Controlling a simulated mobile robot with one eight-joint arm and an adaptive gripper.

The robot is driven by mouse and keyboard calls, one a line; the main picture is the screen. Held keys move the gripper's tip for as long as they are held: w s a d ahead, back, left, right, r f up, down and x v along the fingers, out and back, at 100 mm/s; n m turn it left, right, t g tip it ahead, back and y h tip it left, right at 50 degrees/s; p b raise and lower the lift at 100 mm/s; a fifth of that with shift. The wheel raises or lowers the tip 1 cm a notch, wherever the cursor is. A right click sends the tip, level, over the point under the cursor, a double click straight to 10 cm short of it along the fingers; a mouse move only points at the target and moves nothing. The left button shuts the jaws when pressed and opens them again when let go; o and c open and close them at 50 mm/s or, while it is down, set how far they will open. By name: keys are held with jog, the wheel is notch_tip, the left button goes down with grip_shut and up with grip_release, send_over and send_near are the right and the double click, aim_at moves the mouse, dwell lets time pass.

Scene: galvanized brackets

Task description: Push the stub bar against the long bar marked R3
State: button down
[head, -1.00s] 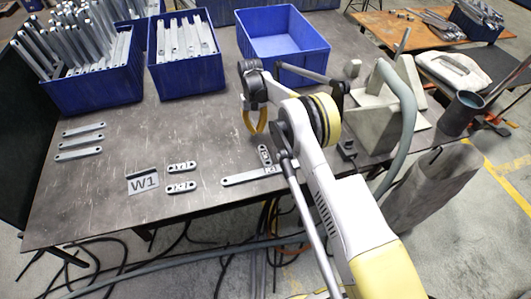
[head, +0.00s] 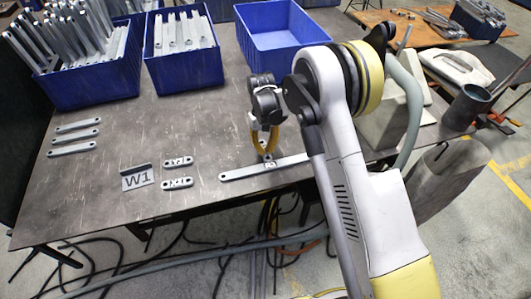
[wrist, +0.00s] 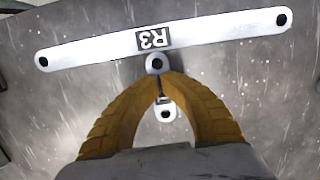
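The long bar marked R3 (head: 238,174) lies flat near the table's front edge. In the wrist view the R3 bar (wrist: 225,30) spans the top, slightly tilted. The small grey stub bar (wrist: 165,113) lies roughly square to it, its far rounded end at or very close to the R3 bar's edge beside the label; I cannot tell whether they touch. My gripper (wrist: 161,80) has its yellow fingertips together over the middle of the stub bar, hiding part of it. In the head view my gripper (head: 264,150) points down there, mostly covering the stub bar.
Two short marked bars (head: 177,184) and a W1 plate (head: 137,178) lie to the left, with several plain bars (head: 74,150) farther left. Blue bins (head: 283,50) stand along the back. The table between bins and bars is clear.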

dwell(0.3)
jog(key=shift+w+a, duration=0.2)
jog(key=shift+w, duration=0.4)
